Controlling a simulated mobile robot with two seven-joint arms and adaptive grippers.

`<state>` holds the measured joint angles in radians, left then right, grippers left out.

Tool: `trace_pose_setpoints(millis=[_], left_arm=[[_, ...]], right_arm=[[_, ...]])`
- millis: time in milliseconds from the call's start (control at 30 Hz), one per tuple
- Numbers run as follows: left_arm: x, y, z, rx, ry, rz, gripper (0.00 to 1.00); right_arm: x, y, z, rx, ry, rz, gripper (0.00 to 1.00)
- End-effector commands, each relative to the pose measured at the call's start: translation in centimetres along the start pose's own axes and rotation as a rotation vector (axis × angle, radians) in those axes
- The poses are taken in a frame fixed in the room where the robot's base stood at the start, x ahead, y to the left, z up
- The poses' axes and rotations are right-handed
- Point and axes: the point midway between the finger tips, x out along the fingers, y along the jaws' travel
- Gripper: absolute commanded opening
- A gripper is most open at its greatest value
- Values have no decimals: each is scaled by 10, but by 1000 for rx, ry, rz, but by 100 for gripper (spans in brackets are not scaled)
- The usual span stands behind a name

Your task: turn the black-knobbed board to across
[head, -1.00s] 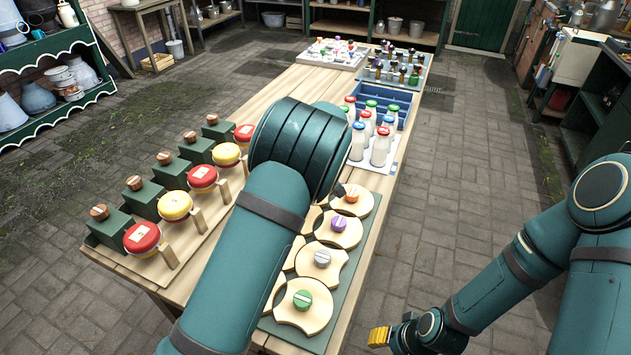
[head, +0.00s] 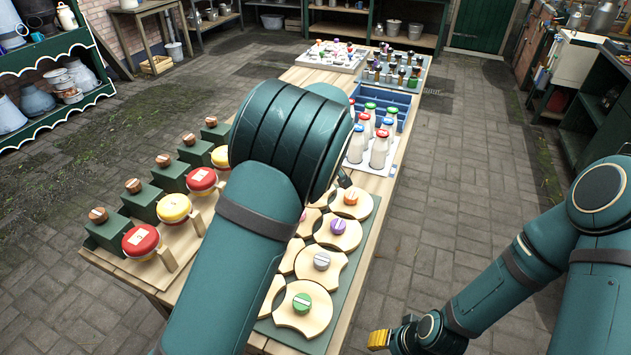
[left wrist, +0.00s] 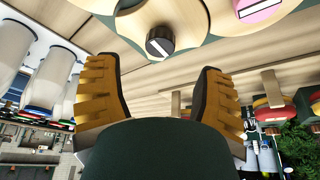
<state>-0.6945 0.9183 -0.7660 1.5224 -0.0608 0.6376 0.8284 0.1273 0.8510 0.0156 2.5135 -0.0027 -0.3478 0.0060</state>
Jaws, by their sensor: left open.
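In the left wrist view the black knob (left wrist: 160,41), with a white bar on its face, sits on a pale wooden board (left wrist: 118,27) with curved edges. My left gripper (left wrist: 160,70) is open, its two yellow-and-black fingers apart. The knob shows between and beyond the fingertips; no contact is visible. In the head view my left arm hides this board and knob and most of the left gripper. My right gripper (head: 379,338) is low in the head view, away from the table; only a yellow finger shows clearly.
Boards with green (head: 302,303), grey (head: 321,261), purple (head: 338,226) and orange (head: 350,197) knobs line the table's right side. A pink-knobbed board (left wrist: 262,8) is beside the black one.

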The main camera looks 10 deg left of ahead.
Motion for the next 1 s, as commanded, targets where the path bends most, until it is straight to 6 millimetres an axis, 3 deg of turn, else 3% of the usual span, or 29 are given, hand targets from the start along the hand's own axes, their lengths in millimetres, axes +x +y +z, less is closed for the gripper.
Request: trace_pose_setpoints(millis=[100,333,1000], left_arm=[[-24,0,0,1,0,2,69],[-50,0,0,0,0,0,69],[-55,0,0,0,-1,-2,69]], right_arm=[[0,0,0,0,0,0,47],[0,0,0,0,0,0,47],[0,0,0,0,0,0,47]])
